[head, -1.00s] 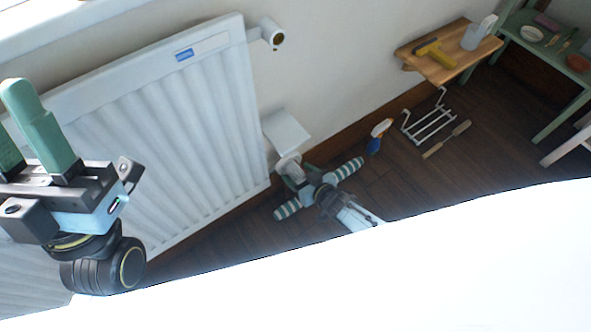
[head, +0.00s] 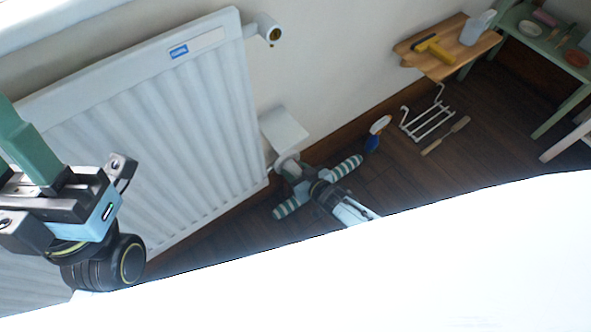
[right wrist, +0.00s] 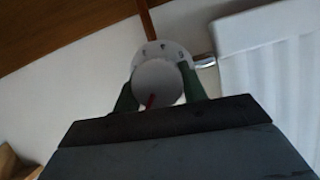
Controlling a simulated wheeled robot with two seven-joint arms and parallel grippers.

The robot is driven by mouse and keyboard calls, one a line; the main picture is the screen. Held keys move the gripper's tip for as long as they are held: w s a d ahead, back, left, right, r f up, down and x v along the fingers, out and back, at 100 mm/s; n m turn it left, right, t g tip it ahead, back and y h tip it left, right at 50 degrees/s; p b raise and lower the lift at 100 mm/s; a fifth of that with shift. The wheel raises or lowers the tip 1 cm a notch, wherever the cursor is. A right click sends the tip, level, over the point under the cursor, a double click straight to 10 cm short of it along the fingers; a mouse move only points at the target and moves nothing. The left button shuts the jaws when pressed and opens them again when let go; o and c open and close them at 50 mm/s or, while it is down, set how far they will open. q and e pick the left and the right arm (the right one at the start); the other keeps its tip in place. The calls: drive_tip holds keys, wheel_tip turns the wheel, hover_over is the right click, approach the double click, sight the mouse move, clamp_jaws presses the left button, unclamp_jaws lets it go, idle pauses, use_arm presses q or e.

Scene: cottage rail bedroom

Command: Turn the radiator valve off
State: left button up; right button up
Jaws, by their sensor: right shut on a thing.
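The radiator valve has a round white knob (right wrist: 157,82) with a red mark on its face, in front of a pale dial collar with dark marks in the right wrist view. My right gripper (right wrist: 160,92) is shut on the knob, with one green finger on each side. In the head view the right gripper (head: 286,165) is at the radiator's lower right corner, and its fingers and the valve are mostly hidden. The white radiator (head: 170,130) fills the left. My left gripper (head: 15,150) is open and empty in front of it, partly out of frame.
A small white ledge (head: 284,129) sits on the wall just above the right gripper. A pipe stub (head: 265,30) juts out above.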

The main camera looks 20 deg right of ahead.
drive_tip(key=shift+a+n+t+h, duration=0.1)
drive_tip(key=shift+n+t+h, duration=0.2)
drive_tip(key=shift+n+h, duration=0.65)
drive_tip(key=shift+n+t+h, duration=0.4)
drive_tip(key=shift+n+h, duration=0.15)
drive_tip(key=shift+n, duration=1.3)
drive_tip(key=o, duration=1)
